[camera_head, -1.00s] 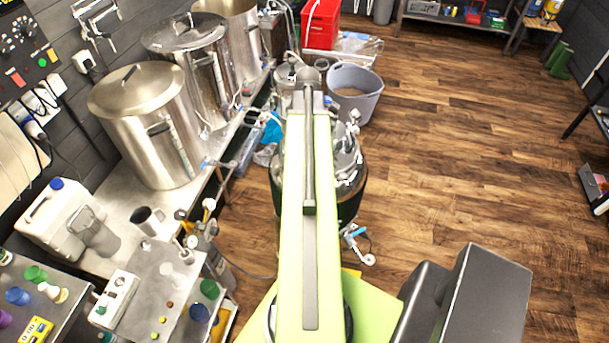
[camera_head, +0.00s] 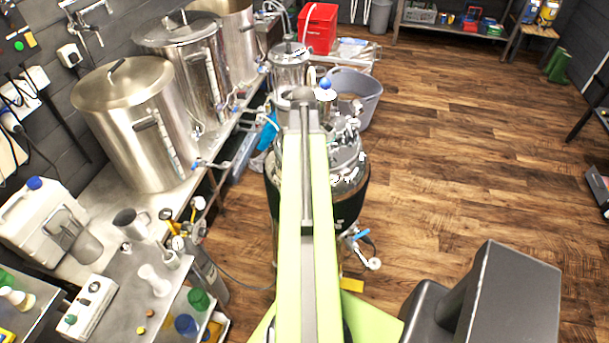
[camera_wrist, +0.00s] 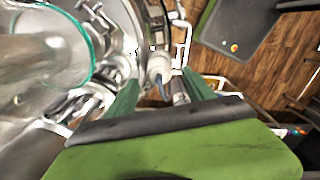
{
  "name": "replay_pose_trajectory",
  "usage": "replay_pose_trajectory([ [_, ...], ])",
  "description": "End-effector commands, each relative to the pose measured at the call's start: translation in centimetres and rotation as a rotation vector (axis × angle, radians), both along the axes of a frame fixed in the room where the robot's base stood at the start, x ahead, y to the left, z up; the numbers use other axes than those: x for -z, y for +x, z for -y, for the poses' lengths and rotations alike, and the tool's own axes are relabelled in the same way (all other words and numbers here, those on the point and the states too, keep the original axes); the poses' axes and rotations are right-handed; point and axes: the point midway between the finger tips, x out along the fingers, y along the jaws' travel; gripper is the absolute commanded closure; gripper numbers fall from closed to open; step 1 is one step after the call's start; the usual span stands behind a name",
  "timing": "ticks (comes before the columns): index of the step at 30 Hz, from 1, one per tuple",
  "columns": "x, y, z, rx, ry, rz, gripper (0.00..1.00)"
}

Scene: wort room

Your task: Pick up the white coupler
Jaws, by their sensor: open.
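In the wrist view, a small whitish cylindrical piece (camera_wrist: 158,66), seemingly the white coupler, sits beside shiny steel fittings. A grey pin-like part hangs from its lower end. My gripper (camera_wrist: 161,88) is open, with its two green fingers on either side below this piece in the picture. I cannot tell whether either finger touches it. In the head view my arm reaches over the steel vessel (camera_head: 348,165). The coupler cannot be made out there, and the gripper fingers are hidden.
A clear glass vessel (camera_wrist: 40,60) is close on the left in the wrist view. In the head view, a steel-and-glass jar (camera_head: 290,68) and grey bucket (camera_head: 366,90) stand beyond the arm. Large steel kettles (camera_head: 130,120) line the left bench.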

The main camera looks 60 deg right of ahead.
Motion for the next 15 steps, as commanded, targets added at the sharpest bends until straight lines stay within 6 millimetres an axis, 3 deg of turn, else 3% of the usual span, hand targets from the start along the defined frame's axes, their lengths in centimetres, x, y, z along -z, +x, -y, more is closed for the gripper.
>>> replay_pose_trajectory([
  [1,1.9,0.1,0.0,0.000,0.000,0.000,0.38],
  [3,2.8,0.1,0.0,0.000,0.000,0.000,0.38],
  [11,2.6,0.1,0.0,-0.001,0.000,0.000,0.38],
  [15,2.6,0.1,0.0,-0.001,0.000,0.000,0.55],
])
